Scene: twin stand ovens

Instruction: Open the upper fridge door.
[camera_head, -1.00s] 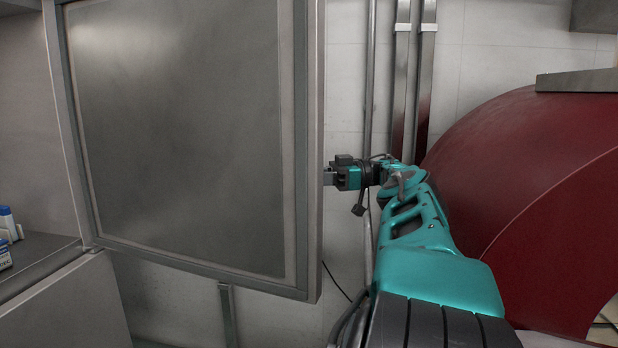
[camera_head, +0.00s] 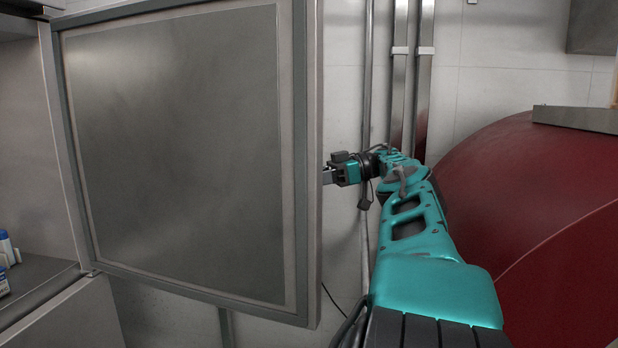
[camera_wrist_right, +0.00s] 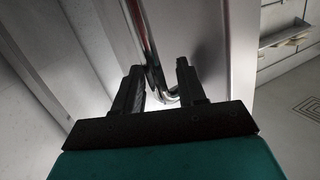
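The upper fridge door (camera_head: 180,150) stands wide open in the head view, its framed inner face turned toward me. It hangs from the cabinet at the left. My right gripper (camera_head: 329,176) is at the door's right edge, with its fingertips partly hidden behind that edge. In the right wrist view, a chrome bar handle (camera_wrist_right: 142,35) runs down between the two fingers of my right gripper (camera_wrist_right: 158,80). The fingers are spread apart. The bar lies close to the left finger, with a gap to the right finger; contact is unclear. My left gripper is out of view.
The open cabinet shelf (camera_head: 35,275) at the left holds small blue-and-white containers (camera_head: 8,248). A large red rounded body (camera_head: 540,230) stands right of my arm. Vertical metal pipes (camera_head: 400,70) run along the tiled wall behind the gripper.

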